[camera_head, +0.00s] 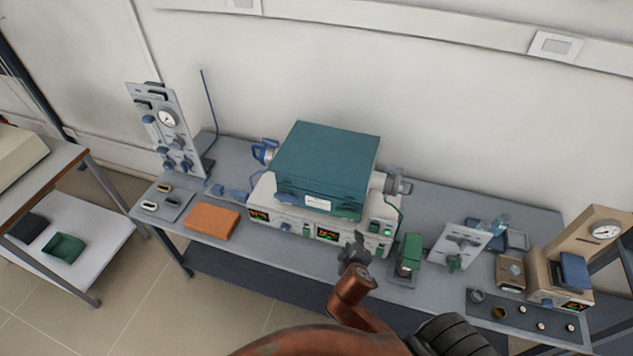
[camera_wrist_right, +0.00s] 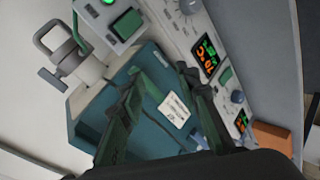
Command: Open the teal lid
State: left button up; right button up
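The teal lid (camera_head: 325,160) sits flat and looks closed on the pale furnace base (camera_head: 270,222) in the middle of the bench. A white label is on its front side. My right gripper (camera_head: 354,246) is in front of the lid's front right corner, near the furnace's control panel. In the right wrist view the gripper (camera_wrist_right: 160,83) is open, with its two dark fingers spread and nothing between them. The lid (camera_wrist_right: 155,135) and its label show behind and between the fingers. I cannot tell whether a finger touches the lid. My left gripper is not in view.
An orange block (camera_head: 212,221) lies left of the furnace. A green-topped device (camera_head: 410,252) stands close right of my gripper. A gauge panel (camera_head: 165,130) stands at the back left. More instruments, including a tan gauge unit (camera_head: 590,245), fill the bench's right end.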

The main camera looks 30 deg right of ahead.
jog(key=w+a+r+n+t+h, duration=0.2)
jog(key=w+r+n+t, duration=0.15)
jog(key=w+r, duration=0.35)
jog(key=n+t, duration=0.4)
send_near(316, 182)
jog(key=x, duration=0.3)
jog(key=shift+y, duration=0.3)
jog(key=p+x, duration=0.1)
jog(key=x, duration=0.4)
jog(key=shift+w+d+r, duration=0.15)
jog(key=shift+w+d, duration=0.05)
jog(key=shift+w+d+p, duration=0.3)
jog(key=shift+w, duration=0.3)
jog(key=shift+c, duration=0.2)
grip_shut()
